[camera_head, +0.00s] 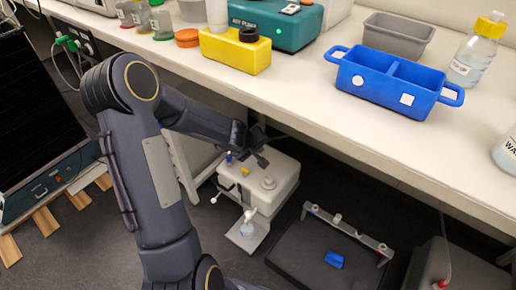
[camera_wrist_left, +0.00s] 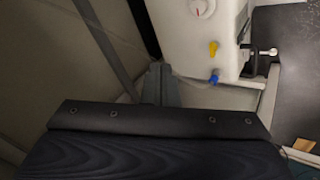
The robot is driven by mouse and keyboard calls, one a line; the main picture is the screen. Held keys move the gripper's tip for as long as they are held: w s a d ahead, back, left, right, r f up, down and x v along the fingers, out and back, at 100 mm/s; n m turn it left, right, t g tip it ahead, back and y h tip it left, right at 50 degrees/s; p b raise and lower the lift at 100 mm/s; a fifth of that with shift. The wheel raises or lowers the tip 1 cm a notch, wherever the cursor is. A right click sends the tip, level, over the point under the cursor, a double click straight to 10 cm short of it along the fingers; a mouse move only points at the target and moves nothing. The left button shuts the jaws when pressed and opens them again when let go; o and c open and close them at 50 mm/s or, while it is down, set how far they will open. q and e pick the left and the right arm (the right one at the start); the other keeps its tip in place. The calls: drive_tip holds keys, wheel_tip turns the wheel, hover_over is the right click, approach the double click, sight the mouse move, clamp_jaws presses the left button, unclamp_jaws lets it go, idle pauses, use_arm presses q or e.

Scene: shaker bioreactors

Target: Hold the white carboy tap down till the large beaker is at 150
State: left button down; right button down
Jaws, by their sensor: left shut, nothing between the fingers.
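The white carboy (camera_head: 283,180) stands below the bench on a light stand and also fills the upper part of the left wrist view (camera_wrist_left: 175,35). My left gripper (camera_head: 262,160) is shut and empty, above the carboy's rear edge, apart from the tap. My right gripper is out of view.
The bench edge (camera_head: 330,122) overhangs beside my left arm. A yellow knob (camera_head: 245,171) and a blue knob (camera_head: 229,158) sit on the carboy's side. A dark platform with a rail (camera_head: 345,228) and a blue piece (camera_head: 334,260) lies to the right.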

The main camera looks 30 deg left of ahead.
use_arm(q)
drive_tip(key=n+g+b, duration=0.3)
drive_tip(key=n+g, duration=0.4)
drive_tip(key=n, duration=1.5)
hover_over(249, 214)
wheel_tip(249, 214, down, 20)
drive_tip(key=shift+r, duration=0.25)
drive_tip(key=shift+d, duration=0.1)
wheel_tip(249, 214, down, 14)
drive_tip(key=b, duration=0.7)
